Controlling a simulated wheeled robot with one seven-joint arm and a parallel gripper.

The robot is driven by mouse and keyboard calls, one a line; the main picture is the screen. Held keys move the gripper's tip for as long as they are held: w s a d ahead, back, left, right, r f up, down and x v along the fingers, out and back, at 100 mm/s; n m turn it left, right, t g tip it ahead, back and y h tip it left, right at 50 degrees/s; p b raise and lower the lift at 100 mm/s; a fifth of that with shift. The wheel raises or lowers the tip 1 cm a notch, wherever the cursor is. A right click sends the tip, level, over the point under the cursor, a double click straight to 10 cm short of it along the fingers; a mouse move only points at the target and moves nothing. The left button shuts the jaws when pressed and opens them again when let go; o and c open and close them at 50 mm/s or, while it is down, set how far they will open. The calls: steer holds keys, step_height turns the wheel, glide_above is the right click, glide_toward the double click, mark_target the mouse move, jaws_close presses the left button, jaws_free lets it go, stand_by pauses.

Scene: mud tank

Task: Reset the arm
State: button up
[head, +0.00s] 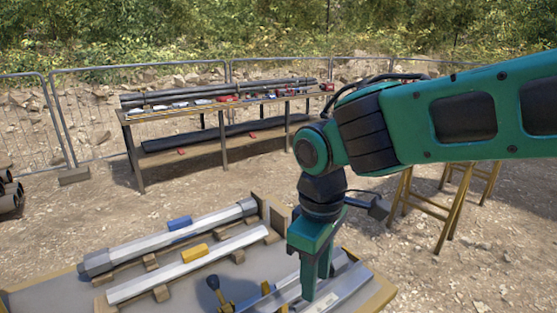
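My gripper (316,278) is green and points down from the end of my green and black arm (435,125), which comes in from the right. It is over the right part of the near table (60,294), in front of grey metal pieces (345,280) there. Its fingers look close together, but the gap between them and anything in it cannot be made out.
A dark-knobbed lever (214,285) stands up near the gripper. A workbench (225,104) holding pipes stands behind, before a wire fence.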

steer(key=d+f+m, duration=0.1)
steer(key=d+m, duration=0.8)
steer(key=d, duration=1.3)
steer(key=s+d+f+m, duration=0.2)
steer(key=s+d+m, duration=0.6)
steer(key=s+d, duration=0.3)
steer(key=shift+s+d+f+m, duration=0.3)
steer(key=shift+d+f, duration=0.1)
steer(key=shift+d, duration=0.25)
steer(key=shift+w+f, duration=0.25)
steer(key=shift+w, duration=0.45)
